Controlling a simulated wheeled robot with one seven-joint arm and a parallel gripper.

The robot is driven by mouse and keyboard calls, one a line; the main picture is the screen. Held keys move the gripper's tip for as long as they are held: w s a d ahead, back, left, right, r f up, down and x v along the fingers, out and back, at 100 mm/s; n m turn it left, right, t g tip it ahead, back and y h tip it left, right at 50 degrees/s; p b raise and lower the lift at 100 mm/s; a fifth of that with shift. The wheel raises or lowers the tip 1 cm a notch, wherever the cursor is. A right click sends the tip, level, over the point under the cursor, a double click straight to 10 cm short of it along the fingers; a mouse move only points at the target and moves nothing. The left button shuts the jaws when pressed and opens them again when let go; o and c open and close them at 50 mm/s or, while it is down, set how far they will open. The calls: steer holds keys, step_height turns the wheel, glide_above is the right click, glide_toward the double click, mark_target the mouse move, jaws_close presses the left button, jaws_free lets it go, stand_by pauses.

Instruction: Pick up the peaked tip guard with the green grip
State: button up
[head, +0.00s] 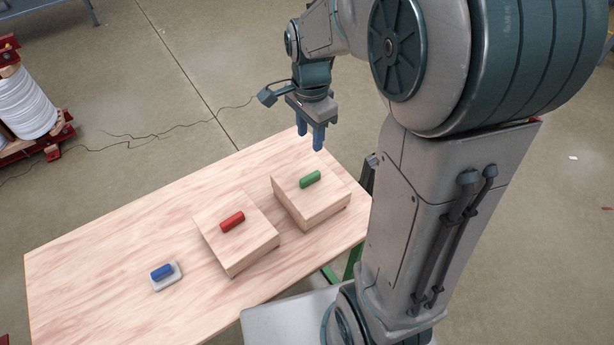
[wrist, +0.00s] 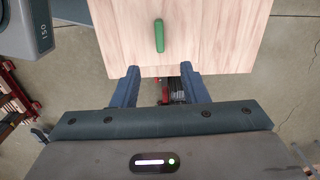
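The green grip (head: 310,179) is a short rounded bar on top of a pale wooden block (head: 317,208), at the right end of the table. The block's top looks flat; I cannot make out a peaked shape. In the wrist view the green grip (wrist: 159,36) stands upright in the picture on the wooden block (wrist: 225,35), beyond the fingertips and roughly centred between them. My gripper (head: 311,140) is open and empty, pointing down above the table's far right part. Its two fingers also show apart in the wrist view (wrist: 160,72).
A red grip (head: 232,221) lies on another wooden block (head: 240,250) mid-table. A blue grip (head: 162,271) lies on a small grey piece (head: 168,283) to the left. The wooden table (head: 110,260) is otherwise bare. A red rack with a white spool (head: 27,105) stands on the floor at left.

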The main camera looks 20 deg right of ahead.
mark_target(310, 176)
step_height(310, 176, down, 14)
steer(key=shift+d+r, duration=0.1)
jaws_close()
stand_by(0.6)
